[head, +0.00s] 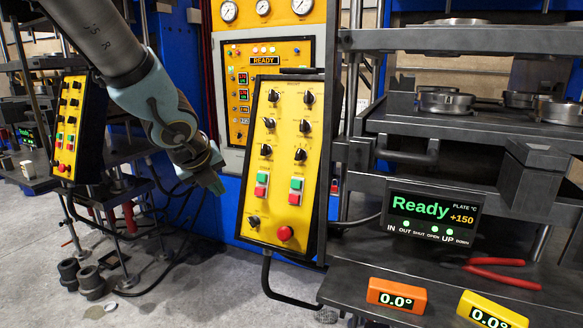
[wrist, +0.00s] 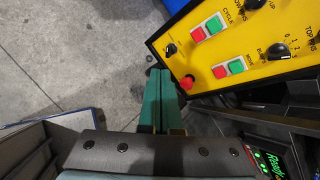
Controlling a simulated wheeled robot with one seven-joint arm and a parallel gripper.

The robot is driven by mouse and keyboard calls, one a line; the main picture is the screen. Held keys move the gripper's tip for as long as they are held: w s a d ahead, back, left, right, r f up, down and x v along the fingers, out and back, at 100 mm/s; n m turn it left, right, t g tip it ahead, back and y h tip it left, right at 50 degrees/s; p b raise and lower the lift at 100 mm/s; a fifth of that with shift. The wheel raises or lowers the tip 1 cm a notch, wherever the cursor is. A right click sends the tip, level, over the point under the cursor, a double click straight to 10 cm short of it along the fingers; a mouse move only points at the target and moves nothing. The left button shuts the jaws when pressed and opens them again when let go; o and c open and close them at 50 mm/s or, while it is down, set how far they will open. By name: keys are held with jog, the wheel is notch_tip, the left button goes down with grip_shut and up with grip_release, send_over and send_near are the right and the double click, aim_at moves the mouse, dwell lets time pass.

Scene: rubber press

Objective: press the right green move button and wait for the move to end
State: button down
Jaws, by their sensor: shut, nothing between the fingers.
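The yellow control panel (head: 282,222) stands upright in the middle of the head view. The right green move button (head: 297,184) sits above a red button in its right column. In the wrist view this green button (wrist: 236,67) is beside its red one. The left pair has another green button (head: 264,178). My gripper (head: 217,188) is left of the panel, apart from it. In the wrist view my gripper (wrist: 161,72) is shut and empty, its tips near the panel's lower edge and the red mushroom knob (wrist: 188,83). The press display (head: 430,213) reads "Ready" and +150.
A black bent handle (head: 286,294) juts out below the panel. The press's dark shelf (head: 350,283) to the right carries orange (head: 395,296) and yellow (head: 492,311) gauges reading 0.0° and red-handled pliers (head: 500,272). Open grey floor lies left of the panel.

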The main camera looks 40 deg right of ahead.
jog(key=s+d+r+m+h+p, duration=0.1)
jog(key=s+d+r+m, duration=0.1)
jog(key=s+d+m, duration=0.1)
jog(key=s+d+r+m+g+h, duration=0.1)
jog(key=s+d+r+m, duration=0.2)
jog(key=d+m, duration=0.3)
jog(key=shift+s+d+r+m+h+p, duration=0.15)
jog(key=shift+s+r+m+h+p, duration=0.2)
jog(key=shift+m, duration=0.35)
jog(key=shift+f, duration=0.1)
jog(key=b, duration=0.6)
send_near(295, 185)
notch_tip(295, 185, down, 4)
jog(key=d, duration=0.1)
jog(key=shift+w+d, duration=0.85)
jog(key=shift+d, duration=0.25)
jog(key=shift+w+d+f, duration=0.2)
jog(key=shift+w+d, duration=0.1)
jog(key=shift+d, duration=0.2)
